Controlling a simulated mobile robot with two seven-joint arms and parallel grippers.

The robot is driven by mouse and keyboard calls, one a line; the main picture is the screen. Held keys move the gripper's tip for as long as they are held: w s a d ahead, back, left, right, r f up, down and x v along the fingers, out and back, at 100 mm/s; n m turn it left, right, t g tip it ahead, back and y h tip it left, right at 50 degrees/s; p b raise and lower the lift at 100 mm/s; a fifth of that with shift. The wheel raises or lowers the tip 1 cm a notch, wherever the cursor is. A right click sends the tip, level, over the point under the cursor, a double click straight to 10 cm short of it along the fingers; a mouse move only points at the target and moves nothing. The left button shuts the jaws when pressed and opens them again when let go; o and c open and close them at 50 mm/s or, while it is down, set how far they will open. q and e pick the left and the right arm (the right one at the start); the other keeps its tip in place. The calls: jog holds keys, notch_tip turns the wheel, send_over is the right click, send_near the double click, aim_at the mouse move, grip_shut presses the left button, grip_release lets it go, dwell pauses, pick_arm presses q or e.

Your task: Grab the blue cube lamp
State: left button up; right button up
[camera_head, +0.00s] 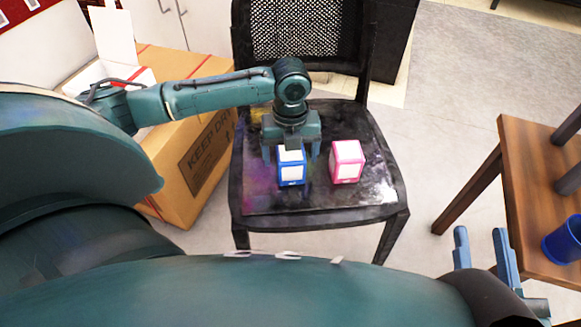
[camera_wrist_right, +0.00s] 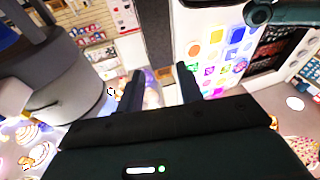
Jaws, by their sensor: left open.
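The blue cube lamp (camera_head: 291,169), blue-edged with white panels, stands on the seat of a dark chair (camera_head: 330,213). My left gripper (camera_head: 291,152) is above it, pointing down, with its fingers apart on either side of the lamp's upper part. I cannot tell whether the fingers touch it. A pink cube lamp (camera_head: 347,161) with white panels stands to the right of the blue one, apart from it. My right gripper (camera_head: 482,247) is open and empty, away from the chair at the lower right. It also shows open in the right wrist view (camera_wrist_right: 160,88).
A cardboard box (camera_head: 200,160) stands close to the chair's left side. A wooden table (camera_head: 530,190) with a blue cup (camera_head: 563,241) is at the right. The chair's mesh backrest (camera_head: 295,30) rises behind the lamps. Bare floor lies between chair and table.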

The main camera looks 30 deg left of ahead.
pick_arm(q)
notch_tip(320, 180, down, 2)
jog(key=shift+f+b, duration=0.25)
jog(key=shift+b, duration=0.05)
jog(key=shift+r, duration=0.1)
jog(key=c, duration=1.2)
pick_arm(e)
jog(key=shift+a+r+y, duration=0.15)
jog(key=shift+r+y, duration=0.15)
